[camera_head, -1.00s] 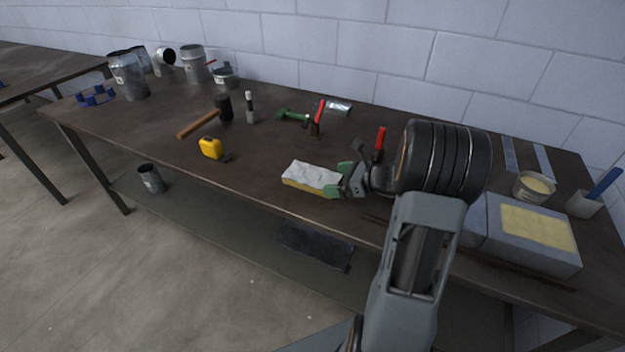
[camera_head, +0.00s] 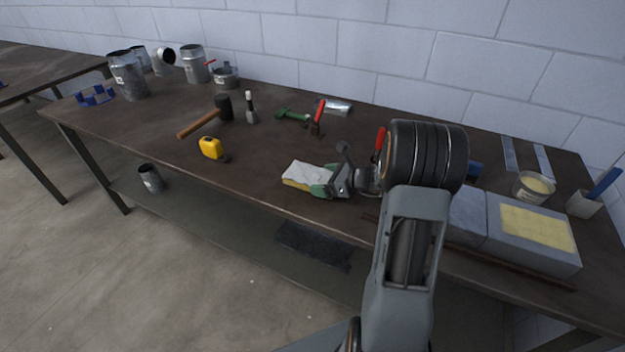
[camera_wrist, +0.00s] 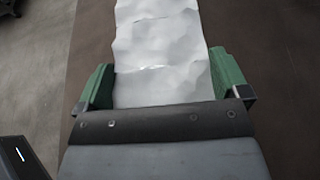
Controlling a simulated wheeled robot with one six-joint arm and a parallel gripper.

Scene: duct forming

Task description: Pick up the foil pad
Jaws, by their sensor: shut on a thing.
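The foil pad (camera_head: 299,172) has a crinkled silver-white top and a yellow underside. It is at the front edge of the dark workbench, in the middle of the head view. My gripper (camera_head: 322,186) reaches in from the right and is shut on the pad's right end. In the wrist view the foil pad (camera_wrist: 160,50) runs up between the green fingers of my gripper (camera_wrist: 162,85), one on each side. I cannot tell whether the pad touches the bench or is slightly above it.
A yellow tape measure (camera_head: 210,147) and a mallet (camera_head: 207,117) lie to the left. Red-handled snips (camera_head: 318,117) and a green tool (camera_head: 292,115) lie behind. Grey blocks with a yellow top (camera_head: 535,228) stand to the right. Metal duct pieces (camera_head: 128,75) stand at the far left.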

